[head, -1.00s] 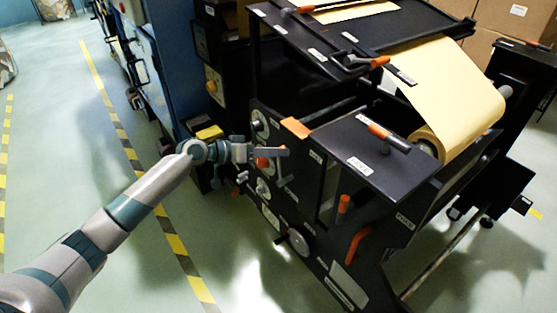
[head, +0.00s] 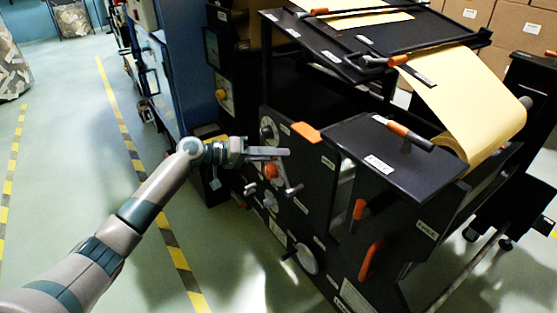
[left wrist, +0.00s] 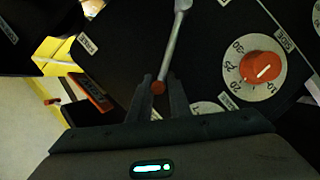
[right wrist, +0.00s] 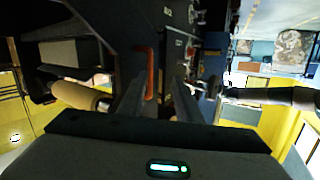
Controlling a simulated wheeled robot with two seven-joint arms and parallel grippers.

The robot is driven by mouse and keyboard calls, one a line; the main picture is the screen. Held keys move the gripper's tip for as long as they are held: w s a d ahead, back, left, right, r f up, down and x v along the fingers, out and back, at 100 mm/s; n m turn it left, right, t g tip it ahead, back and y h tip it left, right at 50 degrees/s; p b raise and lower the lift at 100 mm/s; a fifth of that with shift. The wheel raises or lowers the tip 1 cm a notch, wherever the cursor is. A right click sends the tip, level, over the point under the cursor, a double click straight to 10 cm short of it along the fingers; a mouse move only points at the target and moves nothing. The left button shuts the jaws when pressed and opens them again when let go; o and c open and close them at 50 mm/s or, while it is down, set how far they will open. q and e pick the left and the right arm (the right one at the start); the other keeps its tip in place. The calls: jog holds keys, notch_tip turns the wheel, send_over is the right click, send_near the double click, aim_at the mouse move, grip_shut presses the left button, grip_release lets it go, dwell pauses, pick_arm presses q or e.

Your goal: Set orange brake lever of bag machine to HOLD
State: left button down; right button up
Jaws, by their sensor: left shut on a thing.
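The black bag machine (head: 330,165) fills the middle of the head view. My left gripper (head: 270,153) is at its side panel, by an orange knob (head: 270,171). In the left wrist view, my left gripper (left wrist: 158,90) is shut on the orange-red end of a silver lever (left wrist: 172,45); the lever's shaft extends up from the jaws. No HOLD mark is readable. Orange handles (head: 358,209) and (head: 372,260) are on the machine's front side, apart from my left gripper. My right gripper (right wrist: 158,100) is open and empty; an orange handle (right wrist: 150,73) shows beyond its fingers.
A red dial (left wrist: 262,68) with a numbered scale is right of the left jaws. A yellow part (left wrist: 55,55) is on their left. A kraft paper roll (head: 470,100) is at the machine's right. Open floor (head: 60,170) with striped tape lies left.

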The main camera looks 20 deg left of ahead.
pick_arm(q)
jog(key=shift+w+a+f+n+b, duration=0.15)
jog(key=shift+a+f+n+b, duration=0.05)
jog(key=shift+f+n+b, duration=0.25)
pick_arm(e)
jog(key=shift+s+a+r+t+y, duration=0.1)
jog(key=shift+a+r+t+y, duration=0.15)
jog(key=shift+r+t, duration=0.6)
jog(key=shift+a+r+t+y, duration=0.2)
jog(key=shift+r+t, duration=0.25)
jog(key=shift+r, duration=0.8)
pick_arm(q)
jog(key=c, duration=1.7)
grip_release()
jog(key=shift+r, duration=0.1)
jog(key=shift+a, duration=0.2)
jog(key=v, duration=1.7)
jog(key=shift+a, duration=0.1)
pick_arm(e)
jog(key=shift+d+f+g, duration=0.2)
jog(key=shift+f+g, duration=0.3)
jog(key=shift+f, duration=0.2)
pick_arm(q)
jog(key=shift+f, duration=0.25)
pick_arm(e)
jog(key=shift+a+f, duration=0.1)
